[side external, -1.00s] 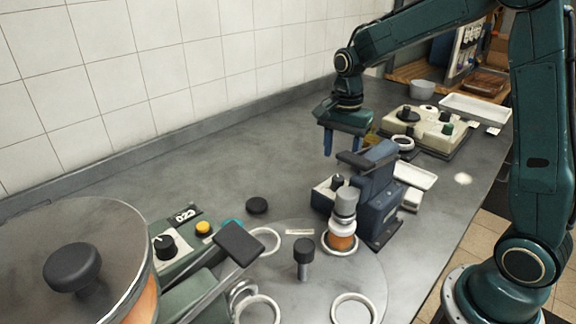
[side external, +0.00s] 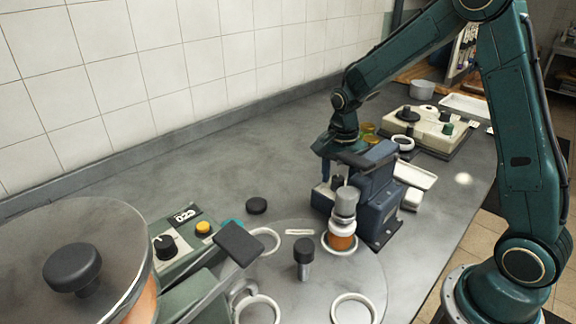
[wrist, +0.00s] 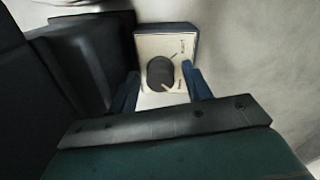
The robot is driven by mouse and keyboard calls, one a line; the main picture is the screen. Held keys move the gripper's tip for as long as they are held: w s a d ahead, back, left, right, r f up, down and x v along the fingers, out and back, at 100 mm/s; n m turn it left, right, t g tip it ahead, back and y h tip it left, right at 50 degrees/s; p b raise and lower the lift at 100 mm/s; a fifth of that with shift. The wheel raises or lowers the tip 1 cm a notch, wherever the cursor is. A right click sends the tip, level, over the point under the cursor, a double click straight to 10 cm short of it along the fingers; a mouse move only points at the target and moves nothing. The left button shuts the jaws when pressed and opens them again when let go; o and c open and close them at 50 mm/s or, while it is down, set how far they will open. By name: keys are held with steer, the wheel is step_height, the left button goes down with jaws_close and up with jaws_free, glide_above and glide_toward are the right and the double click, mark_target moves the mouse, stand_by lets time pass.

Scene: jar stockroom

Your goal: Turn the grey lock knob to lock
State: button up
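The grey lock knob (wrist: 160,73) is a dark round knob on a cream panel (wrist: 148,45) in the wrist view. A light pointer mark on it points to the lower right; printed marks stand at the panel's upper and lower right, too small to read. My gripper (wrist: 160,78) is open, with one blue finger on each side of the knob and gaps between. In the side view the knob (side external: 338,183) is on the small box at the blue machine (side external: 376,198), close below my gripper (side external: 336,178). Contact cannot be told.
A grey-topped jar (side external: 342,222) stands in front of the machine, on a round plate with white rings (side external: 352,308). A green unit with a yellow button (side external: 203,227) and a large lidded vessel (side external: 75,262) are at left. The machine's dark body is close beside my gripper.

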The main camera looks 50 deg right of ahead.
steer(key=c, duration=0.8)
steer(key=shift+n, duration=0.4)
steer(key=n, duration=0.2)
steer(key=shift+n, duration=2.3)
steer(key=o, duration=0.9)
steer(key=shift+o, duration=0.2)
